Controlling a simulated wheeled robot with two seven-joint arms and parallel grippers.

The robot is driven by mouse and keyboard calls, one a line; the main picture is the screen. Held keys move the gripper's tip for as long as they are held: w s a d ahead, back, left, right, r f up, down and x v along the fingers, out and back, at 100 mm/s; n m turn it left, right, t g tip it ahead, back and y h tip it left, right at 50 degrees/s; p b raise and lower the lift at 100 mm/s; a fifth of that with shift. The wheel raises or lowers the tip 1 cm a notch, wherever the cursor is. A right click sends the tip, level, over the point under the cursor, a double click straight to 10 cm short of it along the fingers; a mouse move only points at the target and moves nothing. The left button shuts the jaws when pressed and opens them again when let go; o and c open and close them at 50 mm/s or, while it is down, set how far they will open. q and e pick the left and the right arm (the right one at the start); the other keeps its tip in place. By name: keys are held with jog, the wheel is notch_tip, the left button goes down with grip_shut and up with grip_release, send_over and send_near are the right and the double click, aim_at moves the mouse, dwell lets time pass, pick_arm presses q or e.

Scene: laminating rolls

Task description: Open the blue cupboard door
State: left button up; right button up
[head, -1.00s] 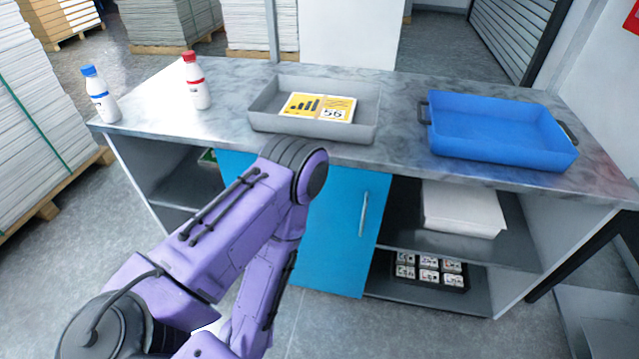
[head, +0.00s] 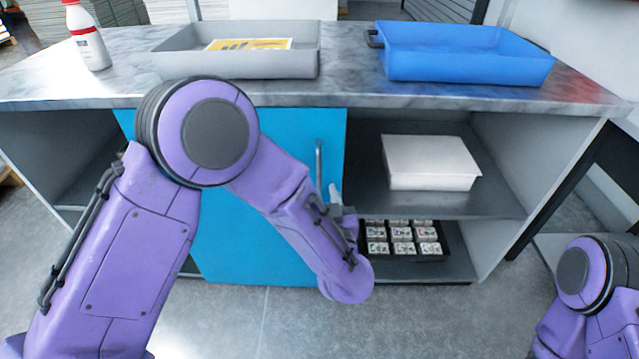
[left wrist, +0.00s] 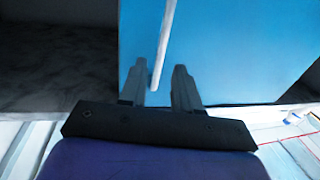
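The blue cupboard door (head: 262,240) appears closed, flat in the front of the counter, partly hidden by my left arm. Its upright pale bar handle (head: 319,165) is near the door's right edge. My left gripper (head: 336,195) is close to the handle's lower part. In the left wrist view, the two fingers of the left gripper (left wrist: 160,83) stand apart, with the lower end of the handle (left wrist: 164,45) showing between them against the blue door (left wrist: 215,50). I cannot tell whether they touch the handle. My right gripper is out of view.
Right of the door are open shelves with a white box (head: 430,162) and a dark tray (head: 430,256) of small patterned blocks. On the counter (head: 350,92) stand a grey tray (head: 235,66), a blue tray (head: 465,67) and a red-capped bottle (head: 88,38).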

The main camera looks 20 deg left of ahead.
aim_at(320, 178)
pick_arm(q)
jog(key=x, duration=0.7)
jog(key=shift+f, duration=0.1)
jog(key=shift+c, duration=0.3)
grip_shut()
jog(key=shift+d, duration=0.1)
